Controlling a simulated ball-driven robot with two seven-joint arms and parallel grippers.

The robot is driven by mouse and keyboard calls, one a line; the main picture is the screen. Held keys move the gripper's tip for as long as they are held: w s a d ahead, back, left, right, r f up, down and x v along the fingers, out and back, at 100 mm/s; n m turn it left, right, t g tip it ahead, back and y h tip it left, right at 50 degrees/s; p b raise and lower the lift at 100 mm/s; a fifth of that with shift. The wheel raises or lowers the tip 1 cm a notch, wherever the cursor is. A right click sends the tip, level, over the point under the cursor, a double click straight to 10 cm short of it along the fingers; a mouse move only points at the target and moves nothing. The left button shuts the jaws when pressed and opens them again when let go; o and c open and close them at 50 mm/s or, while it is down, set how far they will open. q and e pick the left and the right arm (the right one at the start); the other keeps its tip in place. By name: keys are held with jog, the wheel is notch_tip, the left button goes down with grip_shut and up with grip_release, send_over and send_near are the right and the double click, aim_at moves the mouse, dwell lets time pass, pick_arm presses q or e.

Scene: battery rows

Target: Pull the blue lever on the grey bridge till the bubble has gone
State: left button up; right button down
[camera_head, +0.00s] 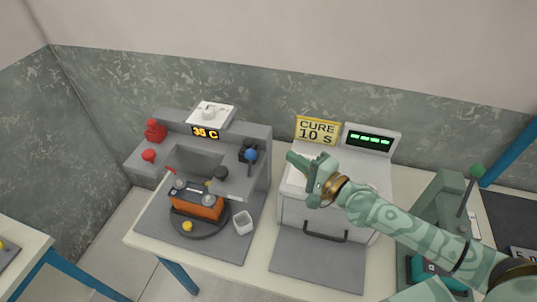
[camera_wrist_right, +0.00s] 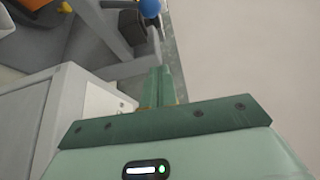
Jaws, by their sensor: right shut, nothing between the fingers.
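The blue lever shows as a blue ball knob (camera_head: 251,155) on a dark mount at the right side of the grey bridge (camera_head: 258,131); the knob also shows at the top of the right wrist view (camera_wrist_right: 150,8). The bridge carries a "35 C" display. An orange battery (camera_head: 196,205) sits on a dark round plate in front of it. My right gripper (camera_head: 292,157) is shut and empty, to the right of the knob and apart from it, above the white box's left edge. The bubble cannot be made out. My left gripper is not in view.
A white box (camera_head: 300,212) with a dark handle, a "CURE 10 S" sign (camera_head: 317,130) and a green-lit display (camera_head: 369,140) stand right of the bridge. A small pale cup (camera_head: 243,222) is in front. A green-knobbed lever (camera_head: 477,171) stands at far right.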

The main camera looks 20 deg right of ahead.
aim_at(250, 163)
jog(key=w+a, duration=0.1)
jog(key=a, duration=0.1)
jog(key=w+a+p, duration=0.1)
jog(key=a, duration=0.1)
jog(key=w+a, duration=0.1)
jog(key=a, duration=0.1)
jog(key=shift+w+r, duration=0.1)
jog(key=shift+w, duration=0.15)
